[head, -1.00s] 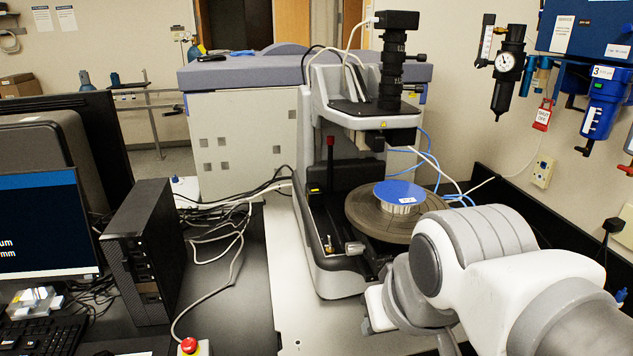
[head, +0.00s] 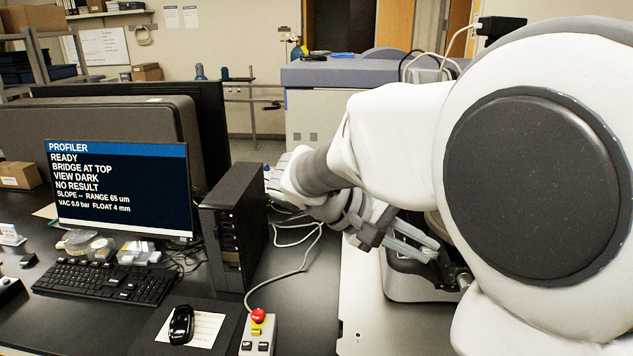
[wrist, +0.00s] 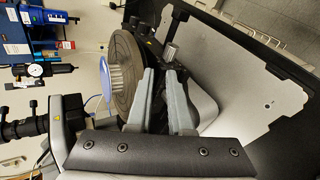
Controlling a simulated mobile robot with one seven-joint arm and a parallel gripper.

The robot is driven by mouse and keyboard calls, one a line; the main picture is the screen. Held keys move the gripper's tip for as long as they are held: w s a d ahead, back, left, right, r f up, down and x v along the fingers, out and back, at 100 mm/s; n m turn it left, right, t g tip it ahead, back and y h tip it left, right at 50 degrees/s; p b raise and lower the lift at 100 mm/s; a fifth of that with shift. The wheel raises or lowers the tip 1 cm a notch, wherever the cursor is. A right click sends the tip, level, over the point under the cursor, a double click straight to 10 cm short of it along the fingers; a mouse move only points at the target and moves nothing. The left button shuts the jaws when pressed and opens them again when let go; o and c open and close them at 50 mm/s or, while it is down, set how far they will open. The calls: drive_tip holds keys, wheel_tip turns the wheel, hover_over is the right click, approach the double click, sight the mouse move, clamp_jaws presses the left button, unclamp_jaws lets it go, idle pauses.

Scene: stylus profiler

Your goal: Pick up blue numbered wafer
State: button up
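The blue wafer (wrist: 104,84) shows almost edge-on in the wrist view, on top of a silver ribbed cylinder (wrist: 116,78) above the round stage (wrist: 127,50). Its number cannot be read from here. In the head view my arm hides the wafer. My gripper (wrist: 159,72) is open, with a narrow empty gap between its two grey fingers. In the wrist view the fingers lie to the right of the wafer and stage, apart from the wafer. In the head view the gripper (head: 432,250) is over the front part of the profiler base.
The profiler's dark camera column (wrist: 22,129) rises at the left of the wrist view. A monitor (head: 120,190), computer tower (head: 233,225), keyboard (head: 105,283) and red-button box (head: 258,325) occupy the bench left of my arm. Cables run behind the tower.

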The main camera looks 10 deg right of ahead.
drive_tip(key=w+a+r+t+h, duration=0.2)
drive_tip(key=w+a+h, duration=0.2)
drive_tip(key=w+h, duration=0.45)
drive_tip(key=shift+y, duration=0.95)
drive_tip(key=d+p, duration=0.1)
drive_tip(key=d, duration=0.3)
drive_tip(key=w+d+p, duration=0.1)
drive_tip(key=d, duration=0.2)
drive_tip(key=w+d+p, duration=0.1)
drive_tip(key=d, duration=0.3)
drive_tip(key=shift+d+r, duration=0.15)
drive_tip(key=shift+d, duration=0.15)
drive_tip(key=d+p, duration=0.1)
drive_tip(key=d, duration=0.1)
drive_tip(key=d+p, duration=0.1)
drive_tip(key=d, duration=0.1)
drive_tip(key=shift+w+d+r, duration=0.1)
drive_tip(key=shift+d+r, duration=0.05)
drive_tip(key=shift+r, duration=0.05)
drive_tip(key=shift+d+f, duration=0.1)
drive_tip(key=shift+d, duration=0.35)
clamp_jaws()
